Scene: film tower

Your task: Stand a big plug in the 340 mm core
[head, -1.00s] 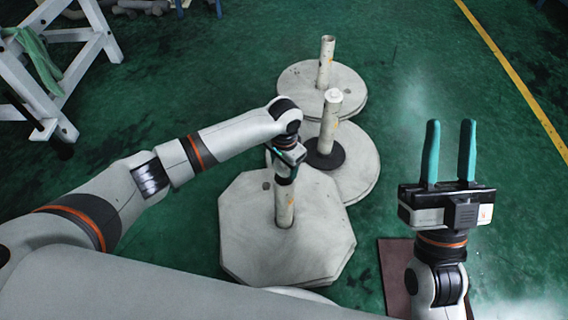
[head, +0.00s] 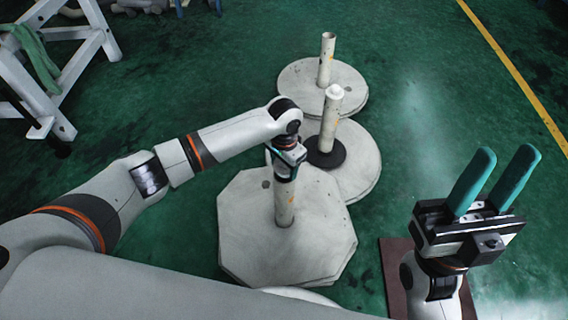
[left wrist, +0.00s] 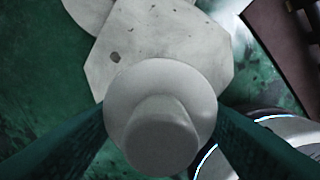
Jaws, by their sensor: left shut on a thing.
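My left gripper (head: 287,172) is at the top of the front core (head: 284,205), which stands upright on an octagonal pale slab. In the left wrist view its teal fingers are shut on a white plug (left wrist: 160,130), a round flange with a knob towards the camera. The plug hides the core below it in that view; whether it is seated or just above cannot be told. The middle core (head: 329,125) has a white plug (head: 335,91) in its top. The back core (head: 325,65) is open at the top. No length marks are readable. My right gripper (head: 507,155) is open and empty.
The octagonal slab (head: 245,235) and round slabs (head: 365,165) overlap on the green floor. A black disc (head: 325,153) lies around the middle core's foot. A white trestle (head: 50,75) stands at left. A brown board (head: 392,262) lies near my right arm.

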